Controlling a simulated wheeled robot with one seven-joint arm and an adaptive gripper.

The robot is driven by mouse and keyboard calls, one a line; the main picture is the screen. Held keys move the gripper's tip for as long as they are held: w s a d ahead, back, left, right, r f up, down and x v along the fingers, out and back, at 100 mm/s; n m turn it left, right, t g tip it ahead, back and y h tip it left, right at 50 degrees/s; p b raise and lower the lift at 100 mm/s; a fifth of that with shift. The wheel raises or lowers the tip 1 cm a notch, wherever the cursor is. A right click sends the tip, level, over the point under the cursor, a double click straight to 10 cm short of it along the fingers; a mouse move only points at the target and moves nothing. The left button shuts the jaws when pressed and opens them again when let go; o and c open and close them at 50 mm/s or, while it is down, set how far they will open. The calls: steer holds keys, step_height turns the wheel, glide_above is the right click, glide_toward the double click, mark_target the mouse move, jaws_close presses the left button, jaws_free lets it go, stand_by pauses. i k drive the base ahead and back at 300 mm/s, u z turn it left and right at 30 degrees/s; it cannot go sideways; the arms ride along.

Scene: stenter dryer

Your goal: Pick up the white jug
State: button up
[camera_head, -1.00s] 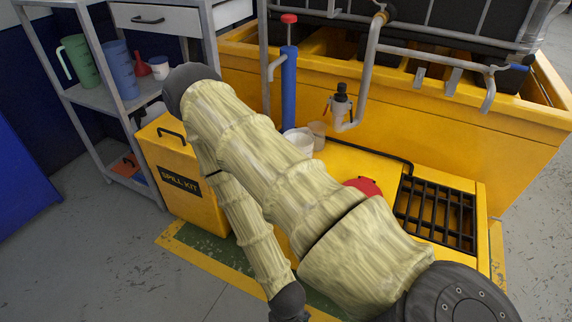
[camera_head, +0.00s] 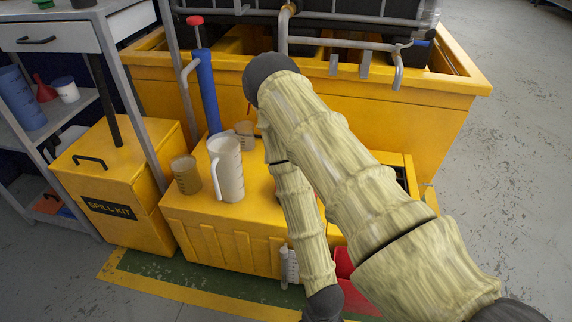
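The white jug (camera_head: 229,170) stands upright on the yellow platform (camera_head: 222,226) in front of the blue hand pump. Its handle is on the left side, and measuring marks show on its wall. My arm, in a pale ribbed cover, reaches across the right of the view and bends down to the right of the jug. My gripper is not visible in this view, so whether it is open or shut does not show.
A brownish beaker (camera_head: 186,174) stands close left of the jug, and a smaller cup (camera_head: 244,134) stands behind it. The blue pump (camera_head: 208,90) rises behind. A yellow spill kit box (camera_head: 118,185) stands left, beside a grey shelf. Pipes hang at the back.

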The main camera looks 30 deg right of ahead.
mark_target(223, 149)
steer(key=z, duration=3.1)
steer(key=k, duration=1.3)
steer(key=u, duration=1.85)
